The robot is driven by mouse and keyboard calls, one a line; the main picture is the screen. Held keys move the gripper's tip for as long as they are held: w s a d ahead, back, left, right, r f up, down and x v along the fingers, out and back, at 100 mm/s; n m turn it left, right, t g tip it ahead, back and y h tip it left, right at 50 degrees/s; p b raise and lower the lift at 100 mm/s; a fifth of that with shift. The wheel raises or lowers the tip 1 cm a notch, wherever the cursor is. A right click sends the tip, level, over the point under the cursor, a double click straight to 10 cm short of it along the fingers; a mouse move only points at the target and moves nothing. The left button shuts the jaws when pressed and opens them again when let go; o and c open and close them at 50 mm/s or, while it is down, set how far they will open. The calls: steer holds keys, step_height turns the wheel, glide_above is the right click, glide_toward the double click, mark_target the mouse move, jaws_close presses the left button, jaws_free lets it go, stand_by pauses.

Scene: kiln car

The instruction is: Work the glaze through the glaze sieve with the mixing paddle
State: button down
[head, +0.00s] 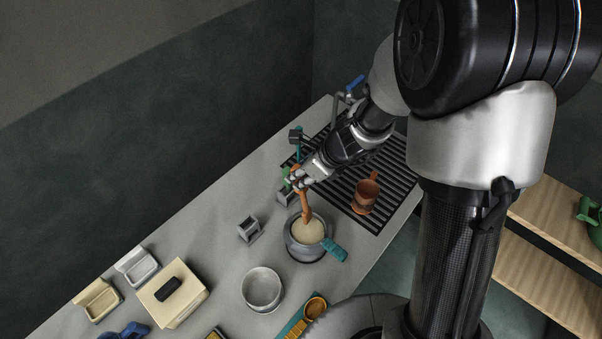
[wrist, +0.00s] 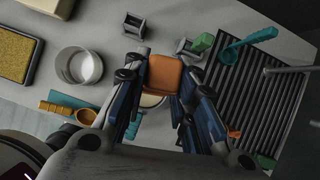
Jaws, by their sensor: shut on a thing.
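My gripper (head: 300,180) is shut on the orange-brown mixing paddle (head: 305,203), whose lower end points down at the bowl of the glaze sieve. In the wrist view the paddle's orange top (wrist: 162,75) sits between the two fingers. The glaze sieve, with its teal handle (head: 335,250), sits on a round grey pot (head: 306,252). Cream glaze (head: 308,231) shows inside it. In the wrist view the paddle and fingers hide most of the sieve. I cannot tell how deep the paddle's tip reaches.
A white bowl (head: 262,288), an orange scoop (head: 315,306) and a cream box (head: 173,295) lie nearer. A small grey holder (head: 248,230) stands left of the pot. A teal ladle (wrist: 245,45) lies behind.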

mark_target(301, 192)
steer(key=shift+f+b, duration=3.85)
steer(key=shift+f, duration=0.3)
